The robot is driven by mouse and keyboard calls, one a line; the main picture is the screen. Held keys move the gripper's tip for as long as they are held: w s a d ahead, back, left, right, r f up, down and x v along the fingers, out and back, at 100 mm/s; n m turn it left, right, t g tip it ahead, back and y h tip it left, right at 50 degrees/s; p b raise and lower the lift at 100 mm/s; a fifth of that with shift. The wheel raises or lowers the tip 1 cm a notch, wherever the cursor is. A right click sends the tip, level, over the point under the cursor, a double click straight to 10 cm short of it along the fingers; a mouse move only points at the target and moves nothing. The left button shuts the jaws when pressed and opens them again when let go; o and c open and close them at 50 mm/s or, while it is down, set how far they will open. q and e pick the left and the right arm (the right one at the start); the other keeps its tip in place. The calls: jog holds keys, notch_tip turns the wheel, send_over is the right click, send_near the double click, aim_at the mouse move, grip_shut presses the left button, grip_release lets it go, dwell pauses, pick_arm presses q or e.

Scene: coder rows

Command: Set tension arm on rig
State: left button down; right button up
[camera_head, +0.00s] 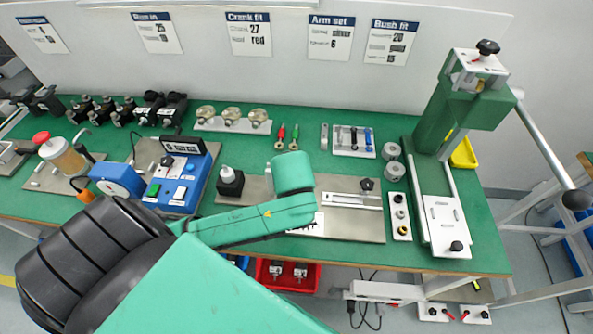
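A card headed "Arm set" (331,38) hangs on the back wall; its small text is hard to read. Below it, a pale tray (340,152) holds small upright parts, dark and blue, with a silver bar (324,137) beside it at left. I cannot tell which part is the tension arm. A metal base plate (372,230) with a slotted bar (352,200) and a dark knob lies mid-table; it may be the rig, but I cannot be sure. My teal arm crosses in front and hides part of the plate. Neither gripper shows.
A green press (462,100) with a long lever stands at the right. A blue tester (180,175) sits at left. Red and green tools (287,137), grey rings (391,150) and a white strip (400,215) lie around the plate. A red bin (287,275) is below the front edge.

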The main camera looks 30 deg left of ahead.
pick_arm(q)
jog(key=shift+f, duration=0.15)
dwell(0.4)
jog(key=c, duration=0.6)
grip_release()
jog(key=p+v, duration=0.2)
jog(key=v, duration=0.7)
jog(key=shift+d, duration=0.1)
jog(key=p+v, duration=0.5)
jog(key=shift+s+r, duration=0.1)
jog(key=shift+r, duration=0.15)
